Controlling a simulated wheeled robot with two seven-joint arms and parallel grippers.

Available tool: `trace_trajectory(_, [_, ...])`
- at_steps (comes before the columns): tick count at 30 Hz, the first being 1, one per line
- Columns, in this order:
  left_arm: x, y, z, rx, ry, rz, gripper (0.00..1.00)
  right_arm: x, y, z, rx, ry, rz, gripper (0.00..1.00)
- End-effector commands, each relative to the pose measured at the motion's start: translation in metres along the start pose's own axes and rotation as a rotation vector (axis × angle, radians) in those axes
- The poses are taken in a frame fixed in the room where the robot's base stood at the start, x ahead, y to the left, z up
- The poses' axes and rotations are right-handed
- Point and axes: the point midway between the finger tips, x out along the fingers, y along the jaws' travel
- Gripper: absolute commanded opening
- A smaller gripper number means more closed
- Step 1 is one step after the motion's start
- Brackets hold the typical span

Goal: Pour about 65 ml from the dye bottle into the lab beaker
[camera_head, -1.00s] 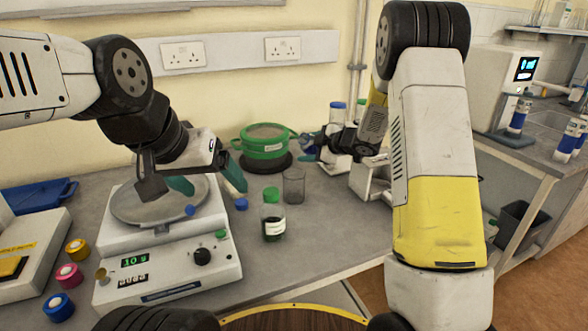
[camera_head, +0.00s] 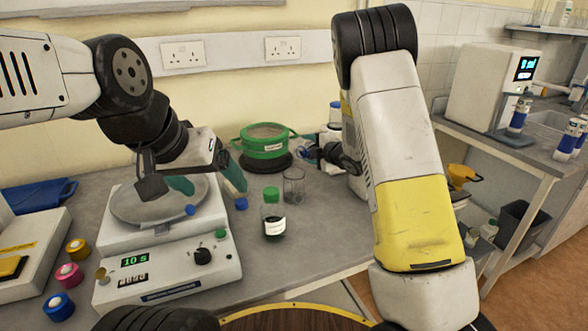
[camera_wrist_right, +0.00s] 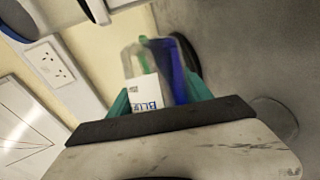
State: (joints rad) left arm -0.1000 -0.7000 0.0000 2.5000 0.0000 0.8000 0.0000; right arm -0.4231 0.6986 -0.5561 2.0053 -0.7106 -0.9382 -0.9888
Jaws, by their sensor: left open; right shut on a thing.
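The dye bottle (camera_wrist_right: 148,92), clear with blue contents and a white label reading "BLU…", is between the teal fingers of my right gripper (camera_wrist_right: 158,100) in the right wrist view. That gripper is shut on it. In the head view my right gripper (camera_head: 314,153) is small and partly hidden, above and slightly right of the lab beaker. The lab beaker (camera_head: 293,188) is clear glass and stands upright on the bench; its contents cannot be made out. My left gripper (camera_head: 207,184) is open and empty over the round plate of a bench device.
A green-capped bottle (camera_head: 273,216) with dark contents stands close beside the beaker. A green round container (camera_head: 265,146) is behind it. The bench device (camera_head: 165,262) with a green readout and several coloured caps are at left. Bench in front of the green-capped bottle is clear.

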Motion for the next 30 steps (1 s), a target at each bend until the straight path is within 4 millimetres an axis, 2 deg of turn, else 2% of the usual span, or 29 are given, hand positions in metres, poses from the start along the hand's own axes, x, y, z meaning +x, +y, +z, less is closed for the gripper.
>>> trace_trajectory(30, [0.0, 0.0, 0.0, 0.0, 0.0, 0.0, 0.83, -0.0001, -0.0002, -0.0011, -0.148, -0.044, 0.065, 0.0])
